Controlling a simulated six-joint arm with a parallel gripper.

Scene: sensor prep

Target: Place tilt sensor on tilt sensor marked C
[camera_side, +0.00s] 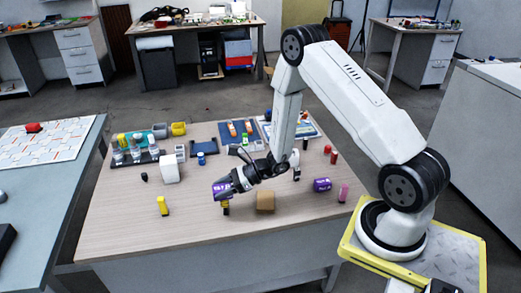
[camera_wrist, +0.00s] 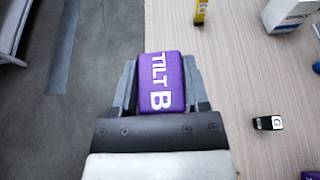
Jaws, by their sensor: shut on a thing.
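My gripper (camera_side: 222,187) is shut on a purple block, the tilt sensor marked B (camera_wrist: 165,83). Its white text reads TILT B in the wrist view; it also shows between the jaws in the side view (camera_side: 220,191). The gripper holds it over the front part of the wooden table. A second purple block (camera_side: 322,184) lies on the table to the right of my gripper; I cannot read its letter. A purple edge (camera_wrist: 310,175) shows at the bottom right of the wrist view. I cannot make out a mark C.
A yellow item (camera_side: 163,205) and white box (camera_side: 169,168) are to the left, a pink cylinder (camera_side: 343,193) to the right. Trays fill the back.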

